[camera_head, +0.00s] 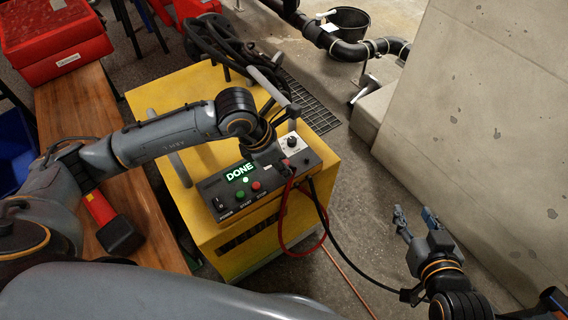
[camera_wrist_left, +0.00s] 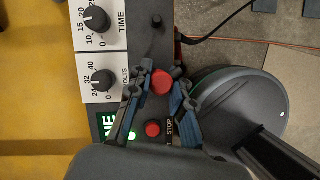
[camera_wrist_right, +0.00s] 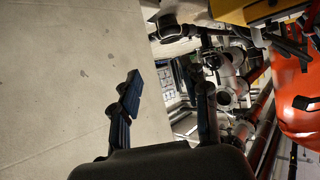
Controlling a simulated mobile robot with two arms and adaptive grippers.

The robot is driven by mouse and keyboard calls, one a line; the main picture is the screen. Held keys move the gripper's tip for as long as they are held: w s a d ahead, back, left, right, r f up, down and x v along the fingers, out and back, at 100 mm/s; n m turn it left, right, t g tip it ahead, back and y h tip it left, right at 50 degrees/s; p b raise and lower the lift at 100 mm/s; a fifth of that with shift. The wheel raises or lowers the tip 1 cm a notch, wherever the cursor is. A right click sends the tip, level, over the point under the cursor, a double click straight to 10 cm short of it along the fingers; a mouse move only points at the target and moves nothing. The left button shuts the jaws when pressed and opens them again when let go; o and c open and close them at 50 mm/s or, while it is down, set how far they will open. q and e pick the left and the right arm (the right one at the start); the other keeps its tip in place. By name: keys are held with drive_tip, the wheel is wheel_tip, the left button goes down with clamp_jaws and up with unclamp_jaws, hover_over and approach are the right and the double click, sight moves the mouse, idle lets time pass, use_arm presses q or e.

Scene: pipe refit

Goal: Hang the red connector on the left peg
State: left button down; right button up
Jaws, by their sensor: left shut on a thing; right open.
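My left gripper (camera_head: 284,165) is at the right end of the yellow machine's control panel (camera_head: 232,208). In the left wrist view its fingers (camera_wrist_left: 163,84) are shut on the round red connector (camera_wrist_left: 162,81), at the panel beside the STOP button (camera_wrist_left: 153,128). A red lead (camera_head: 282,228) hangs from there in a loop down the machine's side. Whether the connector is still seated in its socket cannot be told. My right gripper (camera_head: 414,216) is open and empty, over the floor by the concrete wall. I cannot make out which part is the left peg.
The yellow machine (camera_head: 235,250) has grey bars on top and a green DONE display (camera_head: 240,172). A black lead (camera_head: 328,225) runs from it towards my right arm. A concrete wall (camera_head: 490,120) stands right. A wooden bench (camera_head: 75,110) with a red toolbox (camera_head: 60,50) is left.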

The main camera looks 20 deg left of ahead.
use_arm(q)
drive_tip(key=shift+f, duration=0.15)
use_arm(e)
drive_tip(key=shift+w+a+r+t, duration=0.25)
drive_tip(key=shift+w+r+t, duration=0.25)
drive_tip(key=shift+r, duration=0.25)
idle(0.6)
use_arm(q)
drive_tip(key=c, duration=1.1)
unclamp_jaws()
drive_tip(key=shift+o, duration=0.7)
use_arm(e)
drive_tip(key=shift+f, duration=0.1)
drive_tip(key=shift+s, duration=0.1)
